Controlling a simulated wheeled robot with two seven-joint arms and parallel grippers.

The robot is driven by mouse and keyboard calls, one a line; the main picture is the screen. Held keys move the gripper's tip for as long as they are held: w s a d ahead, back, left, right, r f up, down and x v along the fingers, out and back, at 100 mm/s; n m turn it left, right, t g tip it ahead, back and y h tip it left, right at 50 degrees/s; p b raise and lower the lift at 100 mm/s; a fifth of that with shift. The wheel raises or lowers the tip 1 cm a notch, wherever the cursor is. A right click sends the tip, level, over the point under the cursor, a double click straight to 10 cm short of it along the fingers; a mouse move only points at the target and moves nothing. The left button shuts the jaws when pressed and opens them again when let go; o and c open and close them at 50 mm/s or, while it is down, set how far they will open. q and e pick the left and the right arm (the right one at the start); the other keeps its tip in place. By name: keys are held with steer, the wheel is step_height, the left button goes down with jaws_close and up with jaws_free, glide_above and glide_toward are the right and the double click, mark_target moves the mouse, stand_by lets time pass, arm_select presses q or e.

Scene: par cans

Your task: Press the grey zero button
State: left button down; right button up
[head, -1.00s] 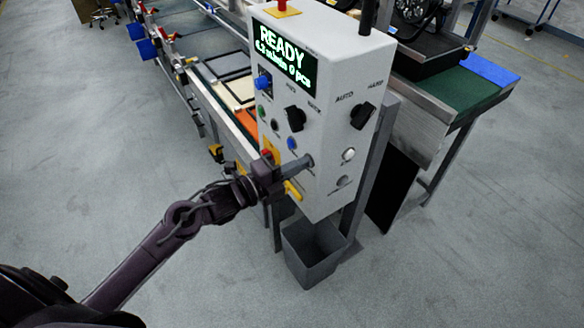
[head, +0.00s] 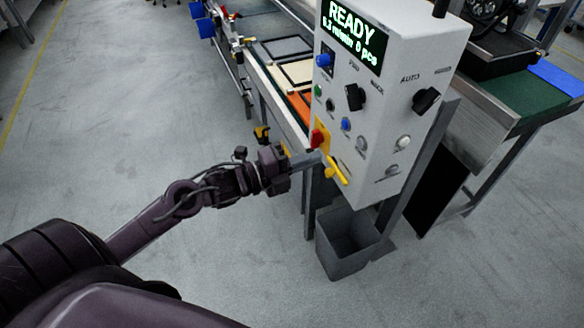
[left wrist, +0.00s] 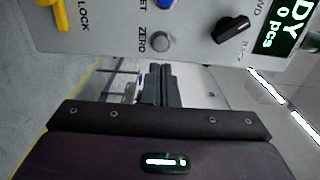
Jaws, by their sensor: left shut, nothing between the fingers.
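The grey zero button (head: 362,143) sits on the lower front of the white control box (head: 395,110), right of and below a blue button. In the left wrist view the zero button (left wrist: 160,41) is round and grey beside the label ZERO. My left gripper (head: 318,159) is shut and empty, left of the zero button and near the box's lower left part. In the left wrist view its fingertips (left wrist: 160,72) show just below the button in the picture, apparently apart from it. My right gripper is not in view.
A yellow handle (head: 336,170) and red part (head: 317,138) are close to my left fingertips. Black knobs (head: 355,97), a blue button (head: 345,124) and a white button (head: 403,142) share the panel. A grey bin (head: 345,250) stands below. The screen (head: 353,38) reads READY, 0 pcs.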

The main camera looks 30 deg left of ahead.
arm_select(q)
steer(key=v, duration=0.4)
steer(key=shift+s+r+b, duration=0.1)
steer(key=shift+b, duration=0.2)
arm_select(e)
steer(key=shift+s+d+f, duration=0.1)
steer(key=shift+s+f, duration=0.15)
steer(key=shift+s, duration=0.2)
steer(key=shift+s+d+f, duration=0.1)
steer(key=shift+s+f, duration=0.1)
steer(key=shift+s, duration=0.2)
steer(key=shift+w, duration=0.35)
arm_select(q)
steer(key=shift+a, duration=0.1)
